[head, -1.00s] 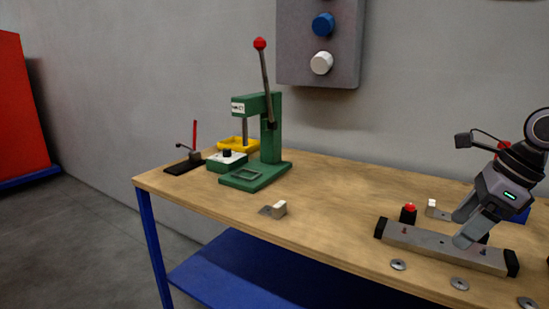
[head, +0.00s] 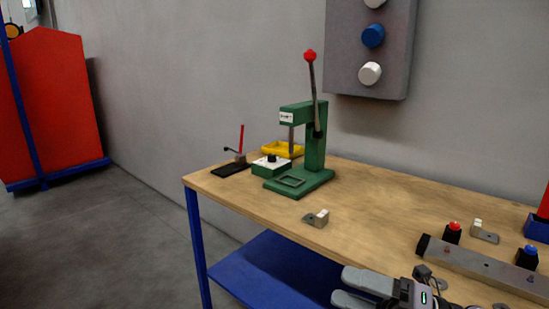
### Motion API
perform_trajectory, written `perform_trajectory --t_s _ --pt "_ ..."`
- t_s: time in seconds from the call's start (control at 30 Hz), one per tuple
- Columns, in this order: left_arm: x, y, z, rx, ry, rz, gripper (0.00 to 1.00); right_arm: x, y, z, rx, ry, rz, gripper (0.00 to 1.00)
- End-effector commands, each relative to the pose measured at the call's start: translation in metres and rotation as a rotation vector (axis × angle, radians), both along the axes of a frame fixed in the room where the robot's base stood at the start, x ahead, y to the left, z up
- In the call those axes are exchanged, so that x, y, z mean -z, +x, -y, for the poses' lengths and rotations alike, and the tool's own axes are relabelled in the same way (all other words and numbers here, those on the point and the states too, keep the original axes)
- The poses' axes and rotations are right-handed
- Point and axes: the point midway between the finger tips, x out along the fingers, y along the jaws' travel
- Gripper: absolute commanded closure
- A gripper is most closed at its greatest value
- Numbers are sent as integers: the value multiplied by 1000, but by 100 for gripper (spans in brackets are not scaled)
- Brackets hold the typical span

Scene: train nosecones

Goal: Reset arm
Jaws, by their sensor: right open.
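My right gripper (head: 345,286) is at the bottom of the head view, in front of the workbench's front edge. Its two grey fingers point left and are apart, with nothing between them. Part of its arm is cut off by the bottom of the picture. My left gripper is not in view.
The wooden workbench (head: 385,195) carries a green lever press (head: 315,150), a yellow tray (head: 283,149), a small metal block (head: 317,218) and a long metal bar (head: 490,266) with red and blue buttons nearby. A red cabinet (head: 55,105) stands at far left.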

Motion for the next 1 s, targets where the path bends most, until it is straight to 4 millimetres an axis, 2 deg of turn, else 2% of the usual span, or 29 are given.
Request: perform_trajectory --t_s 0.17,0.27,0.37,0.47,0.6,0.7,0.83,0.87,1.0 --pt "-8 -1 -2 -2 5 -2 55 27 2 8 211 333 -361 26" --pt "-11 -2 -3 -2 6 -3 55 56 0 20 344 497 -578 26" --pt "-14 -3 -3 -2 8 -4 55 93 -10 36 485 648 -806 26" --pt "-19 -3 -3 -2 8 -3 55 137 -31 51 633 787 -1041 26" --pt "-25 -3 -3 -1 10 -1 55 197 -78 66 838 949 -1354 26" --pt "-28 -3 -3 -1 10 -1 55 230 -113 71 956 1033 -1534 26" --pt "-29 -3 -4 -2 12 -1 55 255 -147 74 1055 1096 -1682 26" --pt "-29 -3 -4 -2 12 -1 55 258 -152 74 1070 1104 -1701 21" --pt "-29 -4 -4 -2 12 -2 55 265 -162 74 1097 1121 -1742 21"
